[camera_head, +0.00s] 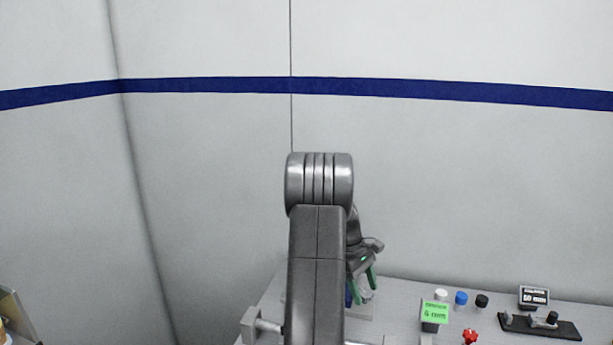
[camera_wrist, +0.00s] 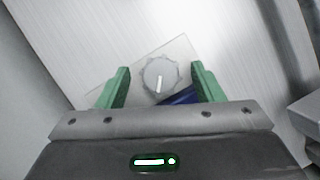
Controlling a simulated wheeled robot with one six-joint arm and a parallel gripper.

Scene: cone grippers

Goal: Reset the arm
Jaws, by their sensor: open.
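My gripper (camera_wrist: 161,88) is open in the wrist view, its two green fingers spread apart. A round grey knob (camera_wrist: 160,75) with a white pointer mark lies in view between and beyond the fingertips. It sits on a pale, see-through square plate, and a dark blue part shows below it; I cannot tell whether the fingers touch anything. In the head view my gripper (camera_head: 361,284) points down over the bench, partly hidden behind my own arm.
The grey bench (camera_head: 395,290) runs along the white wall (camera_head: 450,180). To the right stand a green label (camera_head: 434,311), white (camera_head: 441,295), blue (camera_head: 461,298) and black (camera_head: 482,301) caps, a red knob (camera_head: 470,337) and a black fixture (camera_head: 540,327). Space above the bench is clear.

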